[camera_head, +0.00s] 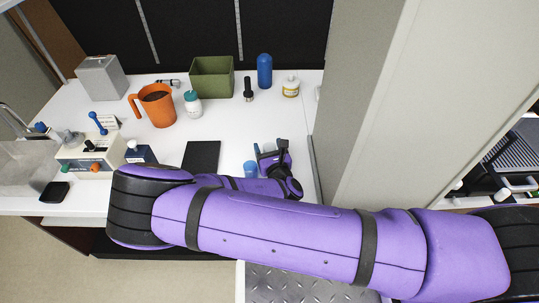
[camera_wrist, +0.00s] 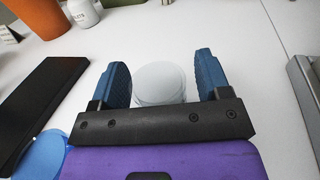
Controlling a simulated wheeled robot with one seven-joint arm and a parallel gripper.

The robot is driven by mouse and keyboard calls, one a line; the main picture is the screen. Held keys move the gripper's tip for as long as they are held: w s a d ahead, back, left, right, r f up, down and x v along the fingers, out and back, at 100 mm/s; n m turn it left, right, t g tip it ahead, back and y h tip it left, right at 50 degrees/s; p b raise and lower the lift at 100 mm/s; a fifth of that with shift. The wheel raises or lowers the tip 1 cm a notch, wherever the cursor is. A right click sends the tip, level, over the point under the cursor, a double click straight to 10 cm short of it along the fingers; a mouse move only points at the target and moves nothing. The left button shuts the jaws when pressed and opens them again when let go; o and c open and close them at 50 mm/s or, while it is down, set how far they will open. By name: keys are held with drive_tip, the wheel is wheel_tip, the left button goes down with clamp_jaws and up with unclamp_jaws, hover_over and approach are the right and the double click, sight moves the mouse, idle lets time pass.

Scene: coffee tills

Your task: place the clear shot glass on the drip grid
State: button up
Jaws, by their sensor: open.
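My gripper (camera_head: 270,149) is over the right part of the white counter, with its two blue fingers apart. In the wrist view my gripper (camera_wrist: 161,68) has a pale, see-through round thing between its fingers, which looks like the clear shot glass (camera_wrist: 160,80). Gaps show at the fingertips, and the gripper's dark crossbar hides the glass's near side.
A flat black pad (camera_head: 202,157) and a blue round thing (camera_head: 250,169) are left of my gripper. An orange mug (camera_head: 156,106), white bottle (camera_head: 193,105), green box (camera_head: 212,79) and blue cylinder (camera_head: 264,71) stand further back. The grey partition (camera_head: 365,100) bounds the counter's right.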

drive_tip(key=shift+w+a, duration=0.1)
drive_tip(key=shift+w, duration=0.1)
drive_tip(key=c, duration=1.1)
